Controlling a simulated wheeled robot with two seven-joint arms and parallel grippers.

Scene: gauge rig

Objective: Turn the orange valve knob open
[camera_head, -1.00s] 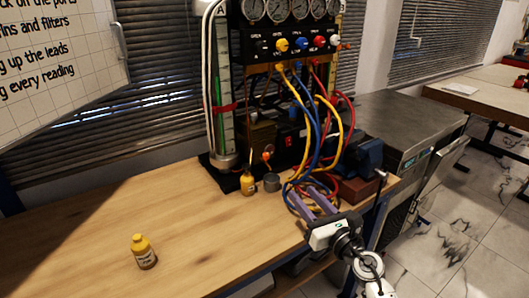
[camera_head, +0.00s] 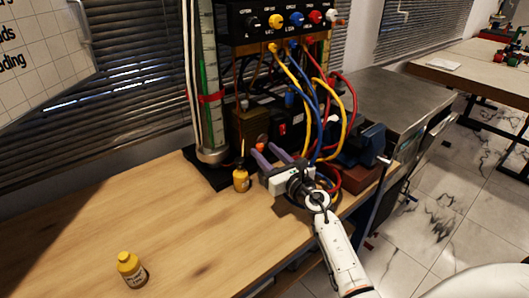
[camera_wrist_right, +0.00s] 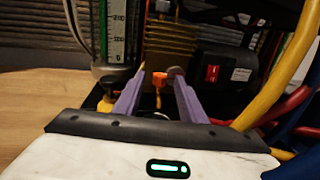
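The small orange valve knob (camera_head: 261,147) sits low at the front of the gauge rig. In the right wrist view the orange knob (camera_wrist_right: 159,78) shows between and beyond the two purple fingers. My right gripper (camera_head: 266,150) reaches toward the rig's base with its fingers spread. In the wrist view the right gripper (camera_wrist_right: 158,76) is open, with visible space on both sides of the knob. I cannot tell whether either finger touches it. My left gripper is not in view.
A yellow bottle (camera_head: 241,180) stands just left of my right gripper; another yellow bottle (camera_head: 132,271) stands on the bench (camera_head: 90,235) nearer the front. Yellow, blue and red hoses (camera_head: 320,110) hang close to the right. A blue vise (camera_head: 360,145) stands at the right. The left bench is mostly clear.

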